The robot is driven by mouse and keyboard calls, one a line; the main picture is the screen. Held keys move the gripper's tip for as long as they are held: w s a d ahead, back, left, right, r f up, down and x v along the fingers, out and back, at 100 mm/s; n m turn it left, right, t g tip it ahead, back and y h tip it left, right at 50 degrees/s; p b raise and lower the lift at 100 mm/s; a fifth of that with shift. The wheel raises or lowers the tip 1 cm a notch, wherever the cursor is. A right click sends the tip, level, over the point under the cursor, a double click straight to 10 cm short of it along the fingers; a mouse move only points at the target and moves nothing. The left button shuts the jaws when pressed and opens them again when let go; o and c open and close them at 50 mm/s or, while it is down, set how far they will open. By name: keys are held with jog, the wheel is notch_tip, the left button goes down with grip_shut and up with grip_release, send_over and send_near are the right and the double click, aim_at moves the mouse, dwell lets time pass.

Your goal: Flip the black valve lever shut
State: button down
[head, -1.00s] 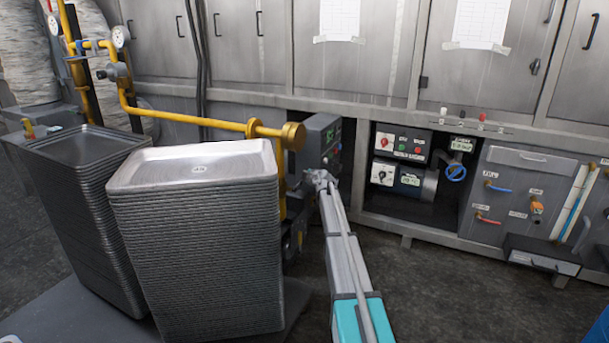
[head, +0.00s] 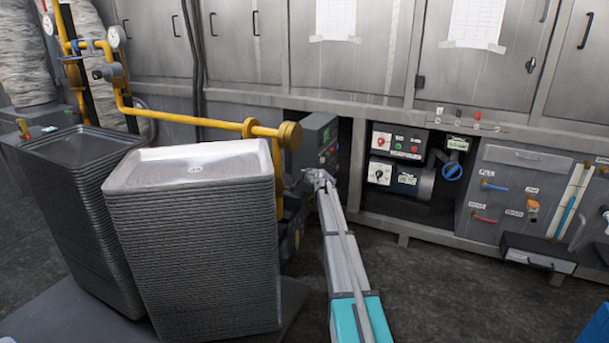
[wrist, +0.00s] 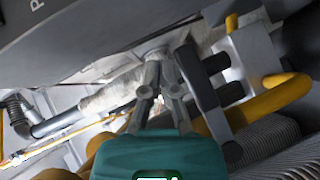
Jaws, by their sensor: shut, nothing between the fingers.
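My gripper (head: 310,177) is at the end of my arm, beside the grey control box and behind the right side of the front tray stack in the head view. In the wrist view its two grey fingers (wrist: 158,68) are shut and empty. A dark flat bar (wrist: 205,90) with black round stubs stands just right of the fingers, in front of yellow piping. It may be the black valve lever, but I cannot be sure. I cannot tell whether the fingers touch it. In the head view no lever shows clearly near my gripper.
Two tall tray stacks, a bright one (head: 195,240) and a darker one (head: 85,210), stand left of my arm. A blue handwheel (head: 452,171) is at right.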

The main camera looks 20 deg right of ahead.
jog(key=s+d+r+p, duration=0.2)
jog(key=r+p, duration=0.3)
jog(key=s+d+r+p, duration=0.2)
jog(key=s+r+p, duration=0.1)
jog(key=r+p, duration=0.2)
jog(key=shift+s+d+r, duration=0.25)
jog(key=shift+r, duration=0.15)
dwell(0.9)
